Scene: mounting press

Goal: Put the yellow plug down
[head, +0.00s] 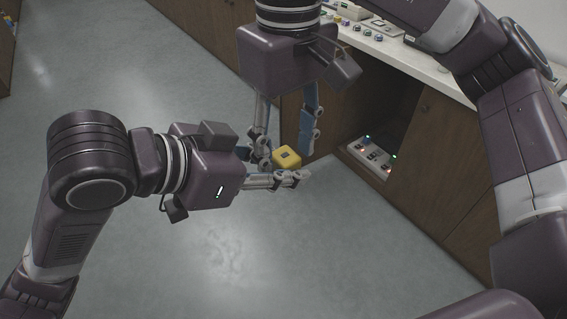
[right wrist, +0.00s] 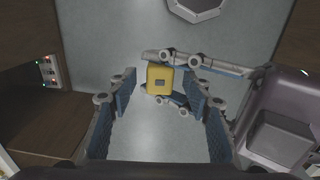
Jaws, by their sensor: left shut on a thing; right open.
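The yellow plug (head: 286,157) is a small rounded block with a dark square on its face. My left gripper (head: 284,168), coming in from the left, is shut on it and holds it in the air over the floor. My right gripper (head: 284,143) points down from above with its fingers spread on either side of the plug. In the right wrist view the plug (right wrist: 159,79) shows between the open blue-padded right fingers, with the left fingers across its upper and lower sides. I cannot tell whether the right pads touch it.
A white counter (head: 391,50) with several small coloured pieces runs along the back right. Below it, an open recess in the brown cabinet (head: 441,148) holds a panel with lit lamps (head: 371,158). The grey floor (head: 215,255) is clear.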

